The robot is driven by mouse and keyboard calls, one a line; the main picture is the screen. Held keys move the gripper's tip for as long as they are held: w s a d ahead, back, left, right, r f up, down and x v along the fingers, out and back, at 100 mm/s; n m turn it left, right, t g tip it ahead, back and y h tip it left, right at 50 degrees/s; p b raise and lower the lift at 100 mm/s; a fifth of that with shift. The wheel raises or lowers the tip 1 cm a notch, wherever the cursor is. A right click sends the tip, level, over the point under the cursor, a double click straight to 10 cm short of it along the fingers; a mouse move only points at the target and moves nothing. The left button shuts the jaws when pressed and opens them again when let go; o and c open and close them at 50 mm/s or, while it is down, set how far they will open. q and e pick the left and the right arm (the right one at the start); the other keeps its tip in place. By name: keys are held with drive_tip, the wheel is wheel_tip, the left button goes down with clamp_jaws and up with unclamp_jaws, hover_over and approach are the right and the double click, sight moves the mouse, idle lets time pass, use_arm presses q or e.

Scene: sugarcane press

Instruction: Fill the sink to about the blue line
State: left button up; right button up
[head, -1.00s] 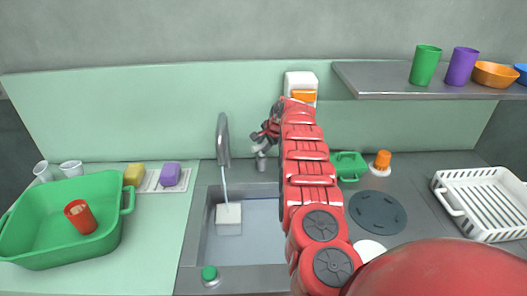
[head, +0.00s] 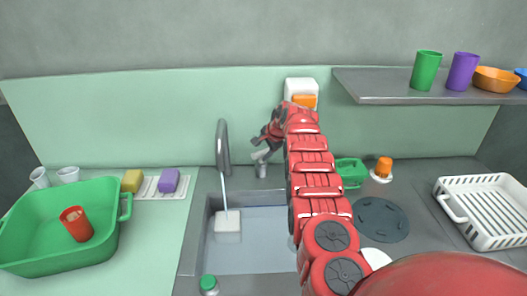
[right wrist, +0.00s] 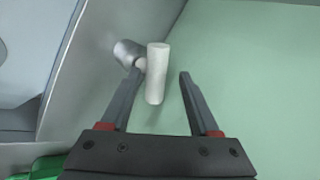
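The sink (head: 250,267) is set in the grey counter. A curved grey faucet (head: 223,145) stands behind it, and a thin pale stream (head: 224,190) runs down from it to a white block (head: 228,222) in the basin. My right gripper (head: 262,150) is just above the metal faucet valve (head: 262,170). In the right wrist view my right gripper (right wrist: 160,82) is open, with the valve's white lever (right wrist: 157,75) between its fingers, not clamped. My left gripper is not in view.
My right arm hides part of the sink's right side. A green tub (head: 50,262) with a red cup (head: 76,223) stands at left. A green-capped container (head: 209,284) is at the sink's front. A white rack (head: 485,210) stands at right, below a shelf (head: 385,92).

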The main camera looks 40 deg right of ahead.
drive_tip(key=shift+s, duration=0.1)
drive_tip(key=shift+v, duration=0.75)
drive_tip(key=shift+s+a+r+b, duration=0.2)
drive_tip(key=shift+s+r+b, duration=0.1)
drive_tip(key=shift+s+r, duration=0.2)
drive_tip(key=b+v, duration=0.2)
drive_tip(key=v, duration=1.2)
drive_tip(key=shift+d+r, duration=0.2)
idle(2.9)
